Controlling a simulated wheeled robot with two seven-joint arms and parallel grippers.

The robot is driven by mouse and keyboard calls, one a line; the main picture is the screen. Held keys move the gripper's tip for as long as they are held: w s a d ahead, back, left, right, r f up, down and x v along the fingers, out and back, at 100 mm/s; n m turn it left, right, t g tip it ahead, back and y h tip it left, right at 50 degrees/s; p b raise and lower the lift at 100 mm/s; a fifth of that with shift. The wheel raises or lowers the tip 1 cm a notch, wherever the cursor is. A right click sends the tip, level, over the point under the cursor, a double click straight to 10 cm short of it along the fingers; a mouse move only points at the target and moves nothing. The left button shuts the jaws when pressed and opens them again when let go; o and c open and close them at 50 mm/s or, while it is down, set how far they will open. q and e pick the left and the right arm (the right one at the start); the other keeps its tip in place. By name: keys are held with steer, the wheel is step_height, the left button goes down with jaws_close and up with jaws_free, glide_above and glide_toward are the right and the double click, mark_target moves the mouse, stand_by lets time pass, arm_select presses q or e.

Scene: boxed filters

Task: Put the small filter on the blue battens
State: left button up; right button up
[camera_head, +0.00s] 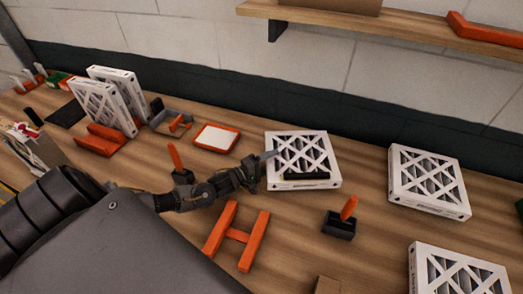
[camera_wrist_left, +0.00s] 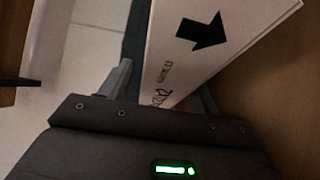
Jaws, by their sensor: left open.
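My left gripper (camera_head: 268,165) is open at the left edge of a white boxed filter (camera_head: 316,159) with a lattice face, lying flat on the bench. A dark bar lies across that filter's near part. In the left wrist view, my gripper (camera_wrist_left: 165,85) has a white filter side (camera_wrist_left: 225,35) with a black arrow between and beyond its fingers; contact cannot be told. Two more flat filters lie to the right, one mid-right (camera_head: 428,178) and one near the front edge (camera_head: 455,272). I cannot tell which filter is the small one. No blue battens show. My right gripper is not in view.
Two upright filters (camera_head: 115,95) stand by an orange rack (camera_head: 100,140). A shelf (camera_head: 400,24) hangs above. Bare bench separates the flat filters.

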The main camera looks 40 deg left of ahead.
arm_select(q)
steer(key=b+v, duration=0.3)
steer(key=v, duration=0.7)
steer(key=shift+s+a+f, duration=0.15)
steer(key=shift+s, duration=0.15)
steer(key=shift+s+a, duration=0.3)
steer(key=shift+s, duration=0.3)
